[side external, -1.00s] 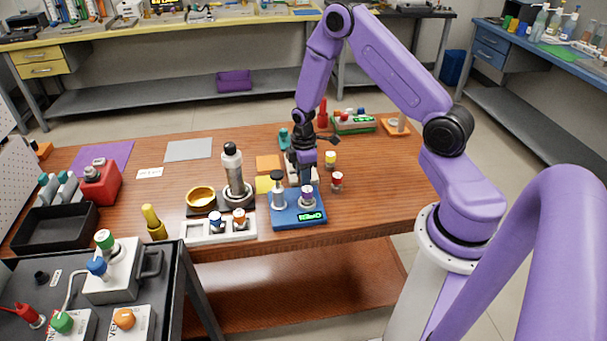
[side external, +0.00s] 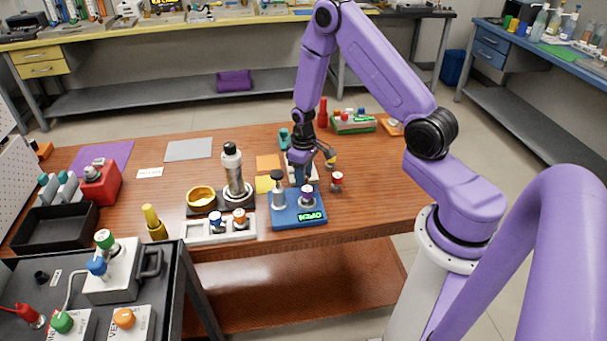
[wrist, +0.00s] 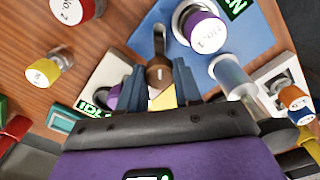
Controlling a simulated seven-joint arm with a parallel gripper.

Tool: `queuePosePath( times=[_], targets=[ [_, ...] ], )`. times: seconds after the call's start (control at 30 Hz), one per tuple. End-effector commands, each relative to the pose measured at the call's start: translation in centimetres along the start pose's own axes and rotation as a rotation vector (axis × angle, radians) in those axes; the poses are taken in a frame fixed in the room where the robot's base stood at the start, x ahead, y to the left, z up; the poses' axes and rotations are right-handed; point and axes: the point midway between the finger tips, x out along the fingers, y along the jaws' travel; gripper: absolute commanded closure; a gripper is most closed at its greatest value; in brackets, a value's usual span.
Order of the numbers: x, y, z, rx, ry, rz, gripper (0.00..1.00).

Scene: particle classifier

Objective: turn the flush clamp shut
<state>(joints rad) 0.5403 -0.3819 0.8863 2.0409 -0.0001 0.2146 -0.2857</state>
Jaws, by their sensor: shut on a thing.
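The blue device (side external: 290,222) stands near the table's front edge with a green display (side external: 311,217) that appears to read OPEN. A purple-capped vial (wrist: 203,30) sits in its round holder, and a grey cylinder (wrist: 230,75) rises at its side. A bronze lever knob (wrist: 158,70), which looks like the flush clamp's handle, stands at the device's edge. My gripper (wrist: 158,84) has its two fingers closed on either side of this knob. In the side view my gripper (side external: 299,181) points down behind the device, and the knob is hard to make out there.
A red-capped vial (side external: 337,180) and a yellow-capped vial (side external: 330,160) stand close on the right. A white rack (side external: 217,230) with capped vials and a tall grey-and-white instrument (side external: 234,170) stand left. A pale unit with an IDLE display (wrist: 96,108) adjoins the blue device.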

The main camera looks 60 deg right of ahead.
Motion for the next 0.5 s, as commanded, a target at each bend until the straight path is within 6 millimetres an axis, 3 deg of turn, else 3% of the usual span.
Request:
queuePosePath(
  times=[0.5],
  targets=[
    [-0.06, -0.06, -0.04, 0.477, 0.000, 0.000, 0.97]
  ],
)
